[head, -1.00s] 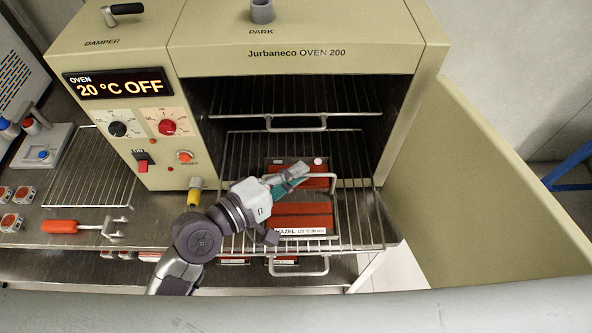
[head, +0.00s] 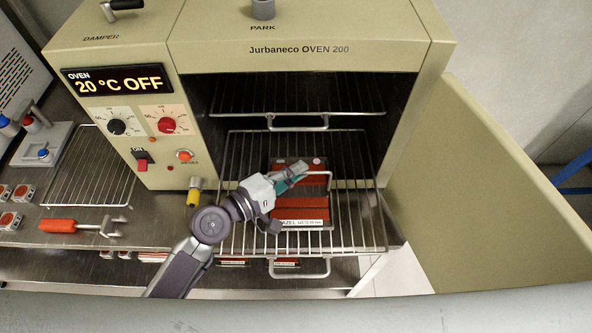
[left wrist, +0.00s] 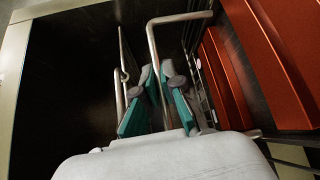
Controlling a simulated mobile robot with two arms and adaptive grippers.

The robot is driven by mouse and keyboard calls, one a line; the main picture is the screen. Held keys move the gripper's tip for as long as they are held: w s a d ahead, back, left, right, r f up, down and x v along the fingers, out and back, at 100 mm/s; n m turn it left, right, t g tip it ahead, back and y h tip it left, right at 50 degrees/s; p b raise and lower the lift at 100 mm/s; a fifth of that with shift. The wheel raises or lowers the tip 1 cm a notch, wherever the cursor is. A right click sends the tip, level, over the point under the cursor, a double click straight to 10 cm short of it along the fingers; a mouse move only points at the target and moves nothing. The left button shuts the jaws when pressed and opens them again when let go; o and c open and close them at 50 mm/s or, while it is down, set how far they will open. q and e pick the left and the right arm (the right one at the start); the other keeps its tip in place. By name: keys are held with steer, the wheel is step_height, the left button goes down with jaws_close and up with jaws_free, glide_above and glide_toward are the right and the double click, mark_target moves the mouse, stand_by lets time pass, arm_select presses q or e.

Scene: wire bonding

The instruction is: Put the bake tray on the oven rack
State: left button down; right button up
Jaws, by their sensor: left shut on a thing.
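The bake tray (head: 302,223) is dark, with red blocks and a white label reading "…AZEL". In the head view it is over the pulled-out oven rack (head: 352,225); I cannot tell whether it rests on the wires. My left gripper (head: 298,171) is over the tray and shut on its grey bar handle (head: 329,180). In the left wrist view, the teal fingers (left wrist: 158,95) are around the handle bar (left wrist: 153,45), with the red blocks (left wrist: 232,85) to the right. The gripper hides part of the tray. My right gripper is out of view.
The oven (head: 312,58) is open, with an upper rack (head: 345,98) above and its door (head: 500,190) swung out right. On the bench at left are a wire rack (head: 92,180), a red-handled tool (head: 58,226) and red blocks. More red-block items show below the oven rack.

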arm_select(q)
steer(key=c, duration=1.7)
jaws_free()
steer(key=shift+f, duration=0.1)
steer(key=o, duration=0.4)
steer(key=shift+r, duration=0.25)
steer(key=b+v, duration=0.3)
steer(key=v, duration=0.9)
steer(key=shift+b, duration=0.35)
steer(key=shift+s+f, duration=0.1)
